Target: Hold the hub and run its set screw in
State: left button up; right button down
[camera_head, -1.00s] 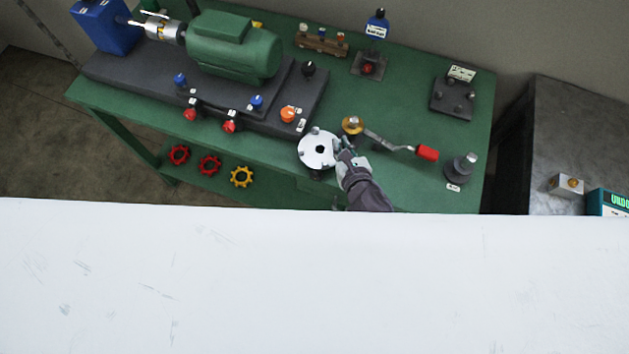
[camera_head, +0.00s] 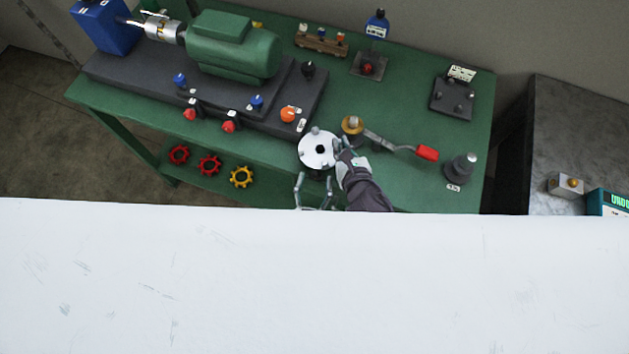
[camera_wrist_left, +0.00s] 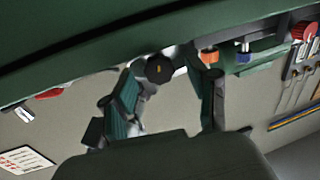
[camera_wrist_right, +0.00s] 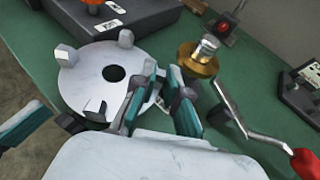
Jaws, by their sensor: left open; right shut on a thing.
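The hub, a white disc with a dark central hole and upright lugs, stands near the table's front edge in the head view (camera_head: 312,157) and the right wrist view (camera_wrist_right: 88,76). My right gripper (camera_head: 340,149) is shut on its right side; the exact contact is partly hidden by the fingers. My left gripper (camera_head: 314,184) is open and empty, just in front of and below the hub. In the left wrist view, a dark round knob with an orange mark (camera_wrist_left: 160,69), apparently the set screw's head, shows between and beyond the open fingers (camera_wrist_left: 168,90).
A dark base with a green motor (camera_head: 232,50) and several coloured knobs lies behind and left. A white surface fills the foreground.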

pick_arm(q)
grip_shut()
jog(key=shift+m, duration=1.5)
grip_release()
jog(key=s+a, duration=0.1)
jog(key=s, duration=1.1)
jog(key=shift+a, duration=0.25)
